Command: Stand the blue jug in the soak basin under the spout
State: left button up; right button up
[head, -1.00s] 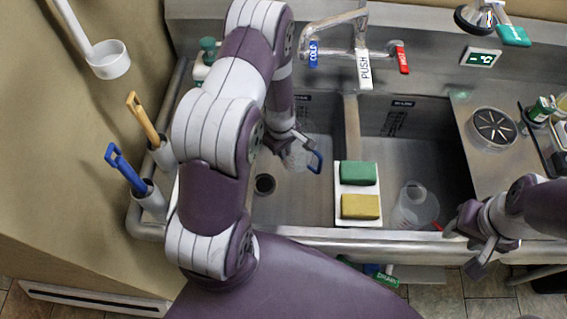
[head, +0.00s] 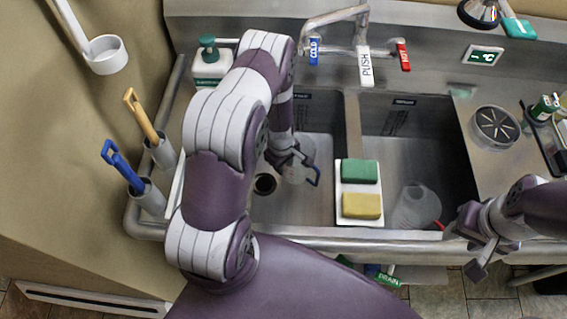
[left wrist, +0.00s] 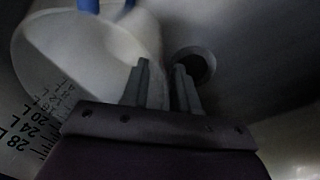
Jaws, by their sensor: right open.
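The blue jug (head: 302,165) is a pale, see-through jug with a blue handle. It is in the left basin (head: 322,205), right of the drain hole. My left gripper (head: 287,158) reaches down into this basin and is shut on the jug's side, opposite the handle. The jug (left wrist: 85,55) fills the upper left of the left wrist view, with my finger tips (left wrist: 160,85) against its edge. I cannot tell whether its base touches the basin floor. The spout (head: 303,38) hangs over the left basin's back. My right gripper (head: 480,245) is open and empty at the front right rim.
A similar jug (head: 412,207) with a red handle is in the right basin. A white tray (head: 359,189) with green and yellow sponges sits on the divider. Brush holders (head: 150,198) line the left edge. A soap bottle (head: 208,68) stands at the back left.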

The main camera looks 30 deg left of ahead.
pick_arm(q)
jog(key=shift+r, duration=0.65)
jog(key=s+d+r+m, duration=0.1)
jog(key=d+r+m, duration=0.15)
jog(key=r, duration=0.55)
jog(key=s+d+r+m+p, duration=0.1)
jog(key=s+r+m, duration=0.15)
jog(key=r, duration=0.45)
jog(key=s+d+r+m, duration=0.1)
jog(key=d+r+m, duration=0.15)
jog(key=r, duration=0.55)
jog(key=s+d+r+m, duration=0.1)
jog(key=s+r+m, duration=0.3)
jog(key=s+m, duration=0.2)
jog(key=shift+s+d+r+m+t, duration=0.35)
jog(key=shift+d+r+m+t, duration=0.05)
jog(key=shift+m, duration=0.05)
jog(key=shift+w, duration=0.1)
